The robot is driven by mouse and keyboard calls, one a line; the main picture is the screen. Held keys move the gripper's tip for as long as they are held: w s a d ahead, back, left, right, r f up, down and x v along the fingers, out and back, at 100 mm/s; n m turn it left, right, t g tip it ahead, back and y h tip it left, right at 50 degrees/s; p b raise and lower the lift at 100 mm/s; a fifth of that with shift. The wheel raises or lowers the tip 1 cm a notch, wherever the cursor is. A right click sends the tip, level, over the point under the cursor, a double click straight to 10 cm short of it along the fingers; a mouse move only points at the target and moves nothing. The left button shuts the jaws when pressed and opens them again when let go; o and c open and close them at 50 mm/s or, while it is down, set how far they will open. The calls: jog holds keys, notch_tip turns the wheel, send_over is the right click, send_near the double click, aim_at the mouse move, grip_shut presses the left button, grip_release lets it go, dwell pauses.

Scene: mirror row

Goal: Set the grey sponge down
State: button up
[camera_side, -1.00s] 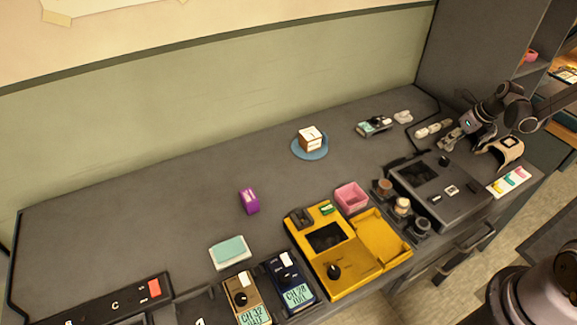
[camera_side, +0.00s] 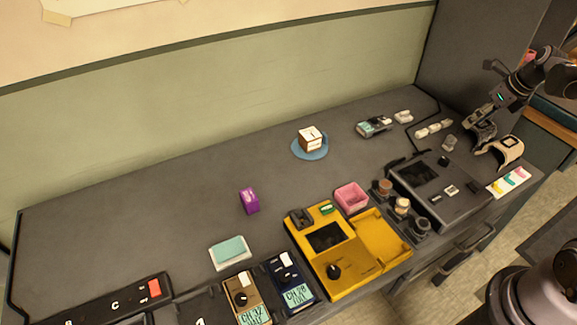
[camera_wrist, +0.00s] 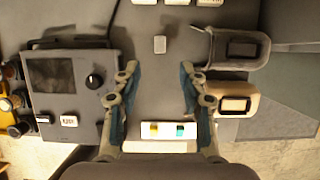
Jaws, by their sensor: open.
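The grey sponge (camera_side: 449,143) is a small grey block lying on the dark worktop at the right, behind the black device. It also shows in the wrist view (camera_wrist: 160,44), flat on the surface, beyond the fingertips and centred between them. My gripper (camera_side: 480,127) is up and to the right of the sponge in the side view, apart from it. In the wrist view my gripper (camera_wrist: 159,75) has its two fingers wide apart with nothing between them.
A black device (camera_side: 440,188) with a screen and knob stands close by. A beige cuff-like item (camera_side: 508,150) and a card with coloured tabs (camera_side: 509,182) lie to the right. White pieces (camera_side: 434,128) sit behind the sponge. The worktop's middle left is mostly clear.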

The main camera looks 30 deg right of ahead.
jog(key=s+a+r+n, duration=0.1)
jog(key=a+r+n, duration=0.2)
jog(key=a+n, duration=0.5)
jog(key=a+r+n, duration=0.3)
jog(key=a+n, duration=0.5)
jog(key=a, duration=0.1)
jog(key=s+a+n+t, duration=0.2)
jog(key=s+a+n, duration=0.5)
jog(key=a+n, duration=0.6)
jog(key=shift+s+r+n+t, duration=0.2)
jog(key=shift+n+t, duration=0.2)
jog(key=shift+n, duration=3.1)
